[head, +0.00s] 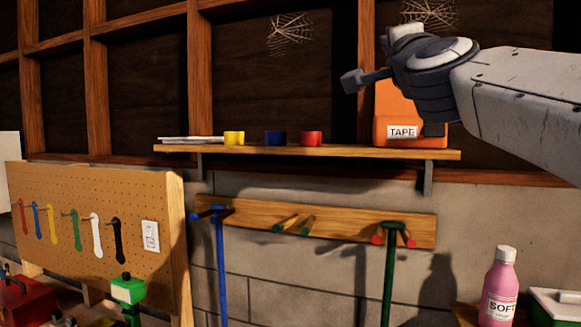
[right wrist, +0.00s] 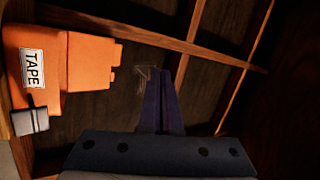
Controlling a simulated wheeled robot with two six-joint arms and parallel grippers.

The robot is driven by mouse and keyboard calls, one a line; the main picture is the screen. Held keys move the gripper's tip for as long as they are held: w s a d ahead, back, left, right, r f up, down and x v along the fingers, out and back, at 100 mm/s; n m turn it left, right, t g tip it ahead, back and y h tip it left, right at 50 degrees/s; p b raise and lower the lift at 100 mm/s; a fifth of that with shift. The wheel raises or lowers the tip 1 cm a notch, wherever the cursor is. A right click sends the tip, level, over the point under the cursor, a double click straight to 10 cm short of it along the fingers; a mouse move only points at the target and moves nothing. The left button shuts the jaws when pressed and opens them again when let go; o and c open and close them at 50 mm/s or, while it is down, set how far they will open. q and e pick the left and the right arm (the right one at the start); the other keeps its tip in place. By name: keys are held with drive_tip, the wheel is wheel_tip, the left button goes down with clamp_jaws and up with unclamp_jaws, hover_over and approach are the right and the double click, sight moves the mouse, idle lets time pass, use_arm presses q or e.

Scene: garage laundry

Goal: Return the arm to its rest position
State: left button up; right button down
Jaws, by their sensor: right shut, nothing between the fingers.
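My right arm (head: 530,95) comes in from the right in the head view, raised in front of the wall shelf. The arm hides part of the box in the head view. My left gripper is in neither view.
The wooden shelf (head: 360,152) holds yellow (head: 234,138), blue (head: 275,138) and red (head: 311,138) items. Below it is a peg rail (head: 345,222) with blue and green long-handled tools. A pegboard (head: 100,180) stands left; a pink SOFT bottle (head: 500,285) stands lower right.

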drive_tip(key=w+a+f+n+g+y+b, duration=0.15)
drive_tip(key=a+f+n+g+y, duration=0.3)
drive_tip(key=f, duration=0.55)
drive_tip(key=w+a+f+n+g+y+b, duration=0.15)
drive_tip(key=a+f+n+y, duration=0.3)
drive_tip(key=a+f, duration=0.45)
drive_tip(key=s+a+f+n+g+b, duration=0.1)
drive_tip(key=s+a+f+n+g, duration=0.2)
drive_tip(key=f, duration=0.6)
drive_tip(key=s+a+f+n+g+b, duration=0.1)
drive_tip(key=s+a+f+n+g, duration=0.15)
drive_tip(key=f, duration=0.75)
drive_tip(key=s+f+n+g+h+b, duration=0.1)
drive_tip(key=s+f+n+g+b, duration=0.2)
drive_tip(key=s+f, duration=0.6)
drive_tip(key=s+f+n+g+h+b, duration=0.15)
drive_tip(key=s+f+g, duration=0.3)
drive_tip(key=f, duration=0.85)
drive_tip(key=s+d+f+n+g+h+b, duration=0.1)
drive_tip(key=s+d+f+n+g+h, duration=0.2)
drive_tip(key=s+d+f, duration=0.4)
drive_tip(key=s+f+n+g, duration=0.1)
drive_tip(key=s+f, duration=0.4)
drive_tip(key=shift+s+d, duration=0.15)
drive_tip(key=shift+s, duration=0.15)
